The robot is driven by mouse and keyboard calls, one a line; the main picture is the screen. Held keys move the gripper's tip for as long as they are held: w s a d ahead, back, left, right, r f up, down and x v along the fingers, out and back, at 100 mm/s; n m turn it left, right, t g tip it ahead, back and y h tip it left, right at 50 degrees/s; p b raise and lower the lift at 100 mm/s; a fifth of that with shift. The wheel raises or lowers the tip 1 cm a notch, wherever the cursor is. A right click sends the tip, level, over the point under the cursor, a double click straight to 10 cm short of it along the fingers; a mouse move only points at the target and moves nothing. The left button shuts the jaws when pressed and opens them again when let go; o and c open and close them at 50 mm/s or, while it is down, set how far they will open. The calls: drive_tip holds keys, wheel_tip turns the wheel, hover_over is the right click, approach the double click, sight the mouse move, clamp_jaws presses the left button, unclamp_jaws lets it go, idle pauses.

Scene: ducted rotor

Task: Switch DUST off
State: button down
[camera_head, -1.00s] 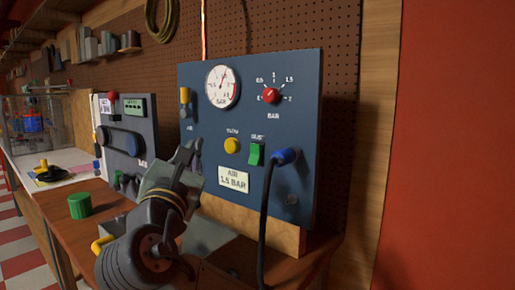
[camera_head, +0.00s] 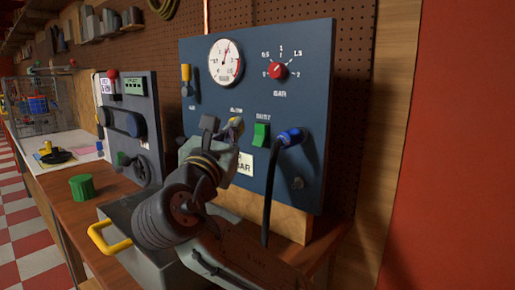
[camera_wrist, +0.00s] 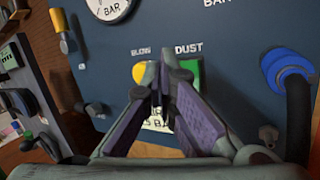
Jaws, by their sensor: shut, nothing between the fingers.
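The DUST switch (camera_head: 261,135) is a green rocker on the dark blue panel (camera_head: 310,90), under a white DUST label. It also shows in the wrist view (camera_wrist: 190,68), partly covered by my fingers. My gripper (camera_head: 236,124) is shut and empty, in front of the panel just left of the switch. In the wrist view my fingertips (camera_wrist: 160,88) overlap the gap between the yellow BLOW button (camera_wrist: 147,75) and the green switch. I cannot tell whether they touch the panel. In the head view my gripper covers most of the BLOW button.
A blue plug with a black hose (camera_head: 289,138) sits right of the switch. A red BAR knob (camera_head: 277,71) and a gauge (camera_head: 225,61) are above. A yellow-handled lever (camera_head: 186,74) is at upper left. A grey box with a yellow handle (camera_head: 110,238) stands below.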

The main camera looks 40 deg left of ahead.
sight(259, 133)
drive_tip(key=shift+w+d+f+b, duration=0.15)
drive_tip(key=shift+w+f, duration=0.25)
drive_tip(key=shift+w, duration=0.4)
drive_tip(key=shift+w+f+b, duration=0.3)
drive_tip(key=shift+w+f, duration=0.05)
drive_tip(key=shift+w, duration=0.5)
drive_tip(key=shift+w+d+f+b, duration=0.15)
drive_tip(key=shift+w+f, duration=0.25)
drive_tip(key=shift+w, duration=0.4)
drive_tip(key=shift+w+a, duration=0.1)
drive_tip(key=shift+w+f, duration=0.15)
drive_tip(key=shift+w, duration=0.1)
drive_tip(key=shift+w+d+f, duration=0.1)
drive_tip(key=shift+w+f, duration=0.1)
drive_tip(key=shift+w, duration=0.25)
drive_tip(key=shift+w+d+f, duration=0.1)
drive_tip(key=shift+w+f, duration=0.05)
drive_tip(key=shift+w, duration=0.25)
idle(0.9)
drive_tip(key=shift+r, duration=0.1)
